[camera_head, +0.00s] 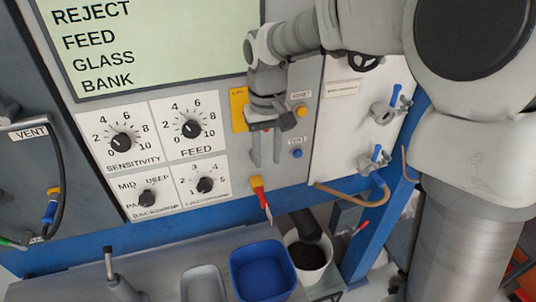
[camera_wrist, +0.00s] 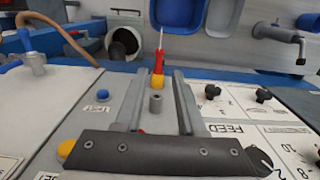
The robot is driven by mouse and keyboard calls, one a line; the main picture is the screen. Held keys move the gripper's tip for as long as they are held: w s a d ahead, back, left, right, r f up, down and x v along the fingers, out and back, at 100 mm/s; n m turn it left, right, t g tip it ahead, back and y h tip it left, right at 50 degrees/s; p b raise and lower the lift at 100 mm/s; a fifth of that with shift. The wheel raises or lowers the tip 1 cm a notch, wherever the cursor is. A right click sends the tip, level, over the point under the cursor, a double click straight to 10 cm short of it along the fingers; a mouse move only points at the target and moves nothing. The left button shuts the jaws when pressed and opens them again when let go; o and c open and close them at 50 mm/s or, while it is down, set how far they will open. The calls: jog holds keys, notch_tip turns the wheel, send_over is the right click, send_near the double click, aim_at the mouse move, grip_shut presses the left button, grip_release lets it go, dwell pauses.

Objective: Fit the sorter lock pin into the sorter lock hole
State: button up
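A red piece with a yellow collar and a thin metal tip (camera_head: 260,195) sits at the panel's lower edge; it also shows in the wrist view (camera_wrist: 158,62). I cannot tell for sure that it is the sorter lock pin. My gripper (camera_head: 266,162) is in front of the panel, with its two fingers apart and nothing held between them. In the wrist view my gripper (camera_wrist: 158,76) has a short grey cylinder (camera_wrist: 155,104) with a dark opening showing between its fingers. Whether this is the sorter lock hole is unclear.
Knobs (camera_head: 191,129) and a display (camera_head: 150,45) are left of my gripper. A blue button (camera_head: 297,154) and blue-handled valves (camera_head: 384,108) are to its right. Below stand a blue bin (camera_head: 262,270) and a white bucket (camera_head: 308,258).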

aim_at(267, 206)
notch_tip(267, 206, down, 17)
jog(key=shift+s+r, duration=0.1)
dwell(0.4)
grip_shut()
dwell(1.4)
